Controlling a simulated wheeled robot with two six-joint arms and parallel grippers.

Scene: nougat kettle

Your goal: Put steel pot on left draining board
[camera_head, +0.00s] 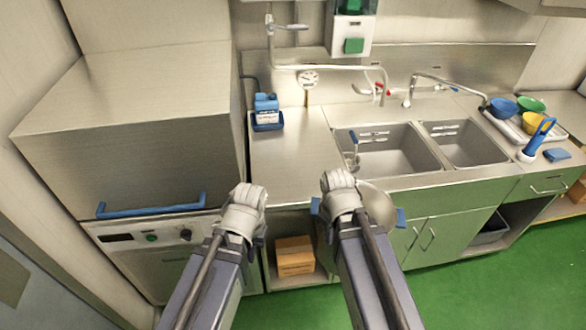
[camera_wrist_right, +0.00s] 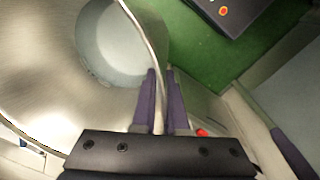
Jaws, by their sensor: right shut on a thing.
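The steel pot (camera_head: 378,205) is in front of the sink counter, partly hidden behind my right gripper (camera_head: 340,188). A blue handle (camera_head: 401,217) shows at its right side. In the right wrist view the pot (camera_wrist_right: 40,70) fills the left side, and my right gripper's fingers (camera_wrist_right: 162,85) are shut on its rim. The left draining board (camera_head: 287,170) is the bare steel top left of the sink bowls. My left gripper (camera_head: 245,198) is in front of the counter's left end, apart from the pot; its fingers are hidden.
A blue-capped bottle in a blue holder (camera_head: 267,112) stands at the back of the left draining board. The sink (camera_head: 385,150) has two bowls and taps. Coloured bowls (camera_head: 530,110) and a blue brush (camera_head: 538,138) are on the right. A steel hood machine (camera_head: 130,110) stands left.

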